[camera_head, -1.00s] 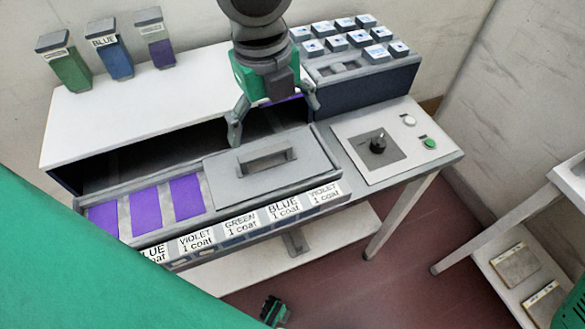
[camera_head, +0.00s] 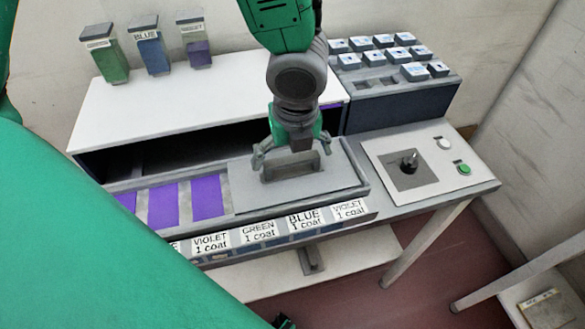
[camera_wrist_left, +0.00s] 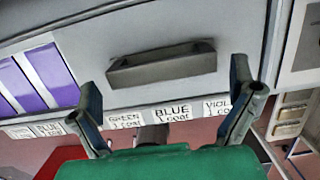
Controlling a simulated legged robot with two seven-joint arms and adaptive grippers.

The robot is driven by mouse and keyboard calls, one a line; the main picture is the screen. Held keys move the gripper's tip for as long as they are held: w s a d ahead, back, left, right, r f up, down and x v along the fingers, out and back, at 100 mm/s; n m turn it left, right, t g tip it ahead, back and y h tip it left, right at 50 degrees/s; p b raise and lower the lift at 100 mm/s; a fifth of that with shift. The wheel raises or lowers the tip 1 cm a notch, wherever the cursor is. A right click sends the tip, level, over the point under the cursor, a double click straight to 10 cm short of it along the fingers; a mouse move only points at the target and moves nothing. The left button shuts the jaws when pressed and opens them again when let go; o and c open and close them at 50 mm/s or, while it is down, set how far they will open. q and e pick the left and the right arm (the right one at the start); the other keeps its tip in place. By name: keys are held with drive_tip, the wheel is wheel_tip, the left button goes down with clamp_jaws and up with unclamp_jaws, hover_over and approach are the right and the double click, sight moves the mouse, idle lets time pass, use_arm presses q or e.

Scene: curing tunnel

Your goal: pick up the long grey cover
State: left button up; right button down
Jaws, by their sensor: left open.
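The long grey cover (camera_head: 243,186) is a flat plate with a raised bar handle (camera_head: 291,171). It lies over the right part of the tray at the front of the bench. My left gripper (camera_head: 291,154) is open, with its fingers spread toward both ends of the handle. In the left wrist view the handle (camera_wrist_left: 160,66) lies across the cover (camera_wrist_left: 235,35), between and beyond the open fingertips (camera_wrist_left: 165,78). Nothing is held, and contact with the handle cannot be told. My right gripper is not recognisable.
Violet panels (camera_head: 163,206) lie left of the cover. Colour labels (camera_head: 258,228) run along the front edge. A white shelf (camera_head: 190,105) with several bottles stands behind. A control panel (camera_head: 425,160) with a knob and buttons is at the right, below a block rack (camera_head: 400,100).

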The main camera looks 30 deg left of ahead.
sight(284, 177)
use_arm(q)
drive_tip(key=f, duration=0.2)
drive_tip(key=shift+w+a+f+b, duration=0.1)
drive_tip(key=shift+w+f+b, duration=0.2)
drive_tip(key=shift+f, duration=0.1)
drive_tip(key=shift+s, duration=0.1)
drive_tip(key=shift+r, duration=0.1)
drive_tip(key=c, duration=1.1)
